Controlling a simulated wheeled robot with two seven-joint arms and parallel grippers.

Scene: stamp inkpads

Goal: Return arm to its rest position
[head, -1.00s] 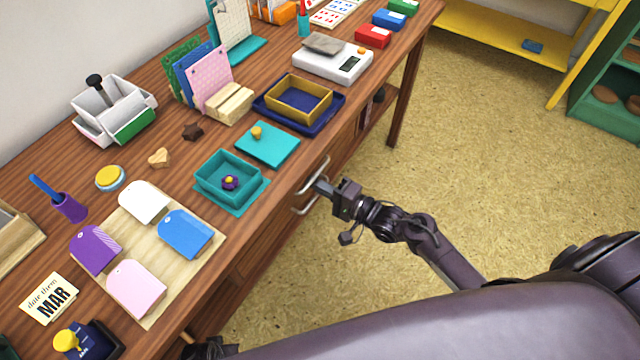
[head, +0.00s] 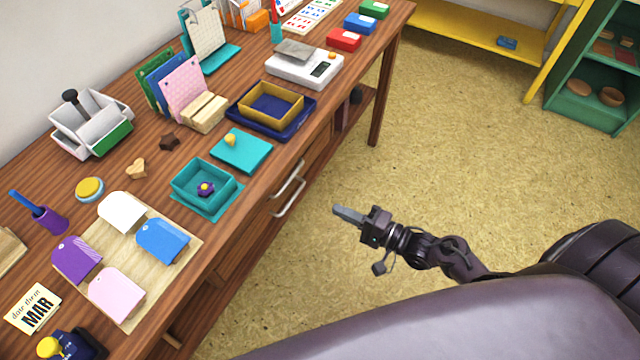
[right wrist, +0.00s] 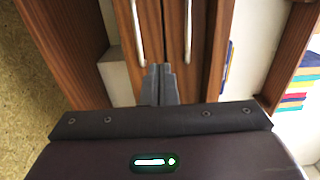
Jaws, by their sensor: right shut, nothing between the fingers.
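My right gripper (head: 348,214) is shut and empty. It hangs over open floor to the right of the desk, apart from the drawer handles (head: 290,187). In the right wrist view its two fingers (right wrist: 160,84) are together, with the drawer fronts and two metal handles beyond them. My left gripper is not in view.
The wooden desk (head: 150,180) fills the left side. Near its front edge are a teal open box (head: 190,181), a teal lid (head: 245,155) and a wooden board with coloured tags (head: 190,215). A yellow shelf (head: 470,40) and green shelf (head: 575,100) stand far right. Floor between is clear.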

